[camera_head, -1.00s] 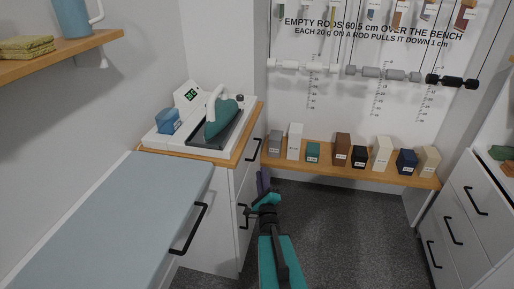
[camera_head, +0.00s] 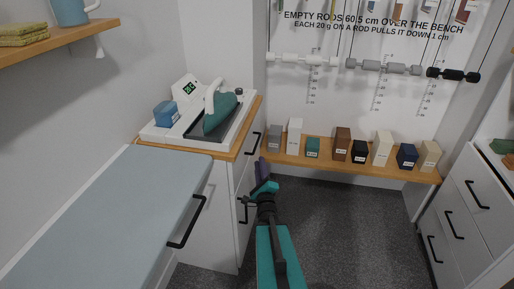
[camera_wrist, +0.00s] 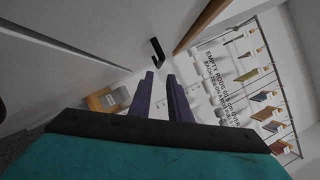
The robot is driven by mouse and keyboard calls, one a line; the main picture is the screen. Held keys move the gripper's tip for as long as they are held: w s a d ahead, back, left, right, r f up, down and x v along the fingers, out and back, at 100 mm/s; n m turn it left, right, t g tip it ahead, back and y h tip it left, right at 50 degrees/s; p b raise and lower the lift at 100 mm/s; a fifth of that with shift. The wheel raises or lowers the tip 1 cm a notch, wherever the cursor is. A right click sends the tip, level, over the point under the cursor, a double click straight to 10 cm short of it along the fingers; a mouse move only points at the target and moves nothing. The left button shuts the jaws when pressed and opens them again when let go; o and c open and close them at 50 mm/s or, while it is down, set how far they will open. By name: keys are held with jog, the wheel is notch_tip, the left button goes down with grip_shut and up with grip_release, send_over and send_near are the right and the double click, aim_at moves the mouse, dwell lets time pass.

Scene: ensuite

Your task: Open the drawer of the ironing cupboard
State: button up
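The ironing cupboard (camera_head: 207,210) is white with a wooden top, at the left centre of the head view. Its upper black bar handle (camera_head: 256,146) is on the side facing the aisle. A lower black handle (camera_head: 243,211) is beneath it. My gripper (camera_head: 262,165) has purple fingers and is just below and beside the upper handle. In the wrist view my gripper (camera_wrist: 160,77) is open, with an empty gap between the fingers. A black handle (camera_wrist: 157,49) lies just beyond the fingertips, apart from them. The drawer front looks closed.
An iron (camera_head: 219,112) on its base stands on the cupboard top. A blue-grey ironing board (camera_head: 105,215) with a black handle is at the left front. A low wooden bench (camera_head: 285,158) with several blocks is behind. White drawers (camera_head: 465,215) stand at the right. Grey floor is clear.

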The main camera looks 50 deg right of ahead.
aim_at(257, 143)
jog(key=shift+b+x, duration=5.2)
jog(key=shift+x, duration=0.8)
jog(key=shift+r, duration=0.1)
